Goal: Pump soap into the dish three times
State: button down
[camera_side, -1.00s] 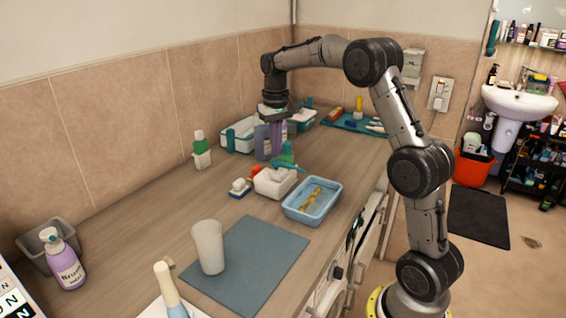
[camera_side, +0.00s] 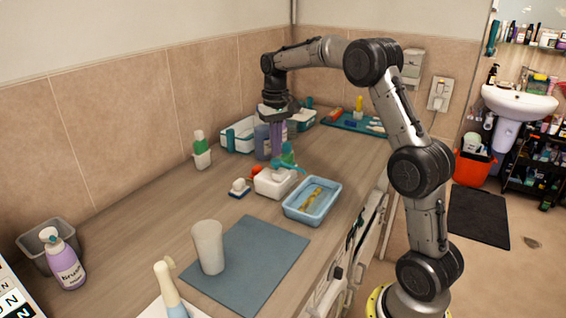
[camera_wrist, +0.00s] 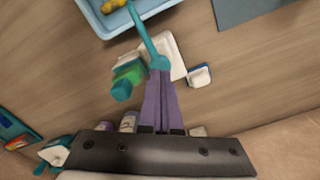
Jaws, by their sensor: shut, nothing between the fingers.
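A white soap dispenser (camera_side: 272,184) stands on the counter with a teal pump head (camera_side: 290,168) on top. Its spout points right, toward the light-blue dish (camera_side: 300,217), which holds a yellow item. In the wrist view the spout (camera_wrist: 143,32) reaches the edge of the dish (camera_wrist: 103,27). My gripper (camera_side: 278,158) points straight down with its purple fingers together and nothing between them. In the wrist view the fingertips (camera_wrist: 159,72) are at the pump head (camera_wrist: 160,62), seemingly touching its top. The fingers partly hide the pump.
A green bottle (camera_side: 288,151) stands close behind the pump. A small white-and-blue brush (camera_side: 240,187) lies left of the dispenser. A blue-grey mat (camera_side: 255,265) with a cup (camera_side: 208,246) lies in front. Containers crowd the back; the counter's left middle is clear.

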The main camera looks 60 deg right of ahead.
jog(key=shift+f, duration=0.15)
jog(key=shift+f, duration=1.3)
jog(key=shift+r, duration=1.45)
jog(key=shift+f, duration=0.2)
jog(key=shift+f, duration=1.25)
jog(key=shift+r, duration=1.45)
jog(key=shift+f, duration=0.15)
